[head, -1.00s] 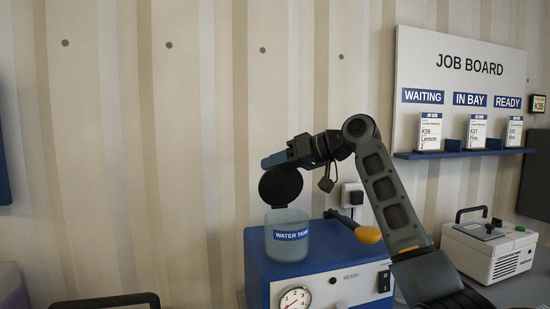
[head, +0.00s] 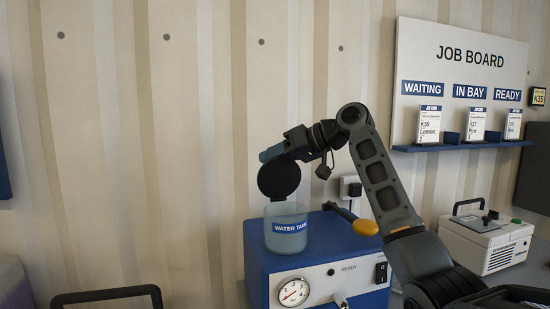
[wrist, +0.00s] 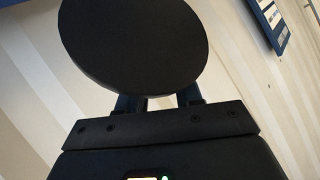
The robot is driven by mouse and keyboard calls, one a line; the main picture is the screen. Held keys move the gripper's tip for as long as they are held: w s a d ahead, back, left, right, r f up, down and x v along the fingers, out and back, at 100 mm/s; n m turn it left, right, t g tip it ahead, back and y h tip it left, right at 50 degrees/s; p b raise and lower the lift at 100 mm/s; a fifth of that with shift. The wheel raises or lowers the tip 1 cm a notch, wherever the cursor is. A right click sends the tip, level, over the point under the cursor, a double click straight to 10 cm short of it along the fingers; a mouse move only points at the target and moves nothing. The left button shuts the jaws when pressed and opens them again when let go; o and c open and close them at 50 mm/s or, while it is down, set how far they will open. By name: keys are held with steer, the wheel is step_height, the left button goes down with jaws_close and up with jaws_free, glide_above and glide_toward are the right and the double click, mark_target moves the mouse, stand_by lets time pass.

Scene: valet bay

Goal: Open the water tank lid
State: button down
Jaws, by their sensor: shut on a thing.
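The water tank (head: 287,236) is a translucent blue-grey cylinder with a "WATER TANK" label, standing on a blue and white machine (head: 258,275). Its round black lid (head: 279,181) stands steeply tilted up above the tank's back rim, and the tank's mouth shows open. My gripper (head: 270,154) is at the lid's upper edge and shut on it. In the wrist view the lid (wrist: 133,45) is a large dark disc in front of the jaws (wrist: 160,103). The fingertips are mostly hidden behind the lid there.
The machine carries a gauge (head: 293,292), a black switch (head: 381,273) and a yellow-handled tool (head: 364,227). A wall outlet (head: 350,188) is close behind my arm. A white case (head: 487,244) stands right, below the job board (head: 460,90). The wall left of the tank is clear.

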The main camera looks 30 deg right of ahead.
steer(key=shift+d+f, duration=0.15)
steer(key=shift+f, duration=0.8)
steer(key=c, duration=1)
jaws_free()
steer(key=shift+o, duration=0.8)
steer(key=shift+r, duration=0.15)
steer(key=b+v, duration=0.1)
steer(key=v, duration=0.6)
steer(key=shift+w+d+r+b, duration=0.1)
steer(key=shift+w+r+b, duration=0.05)
steer(key=shift+b, duration=0.25)
steer(key=shift+s+d+r, duration=0.1)
steer(key=shift+s+r, duration=0.2)
steer(key=shift+s, duration=0.05)
steer(key=shift+c, duration=0.2)
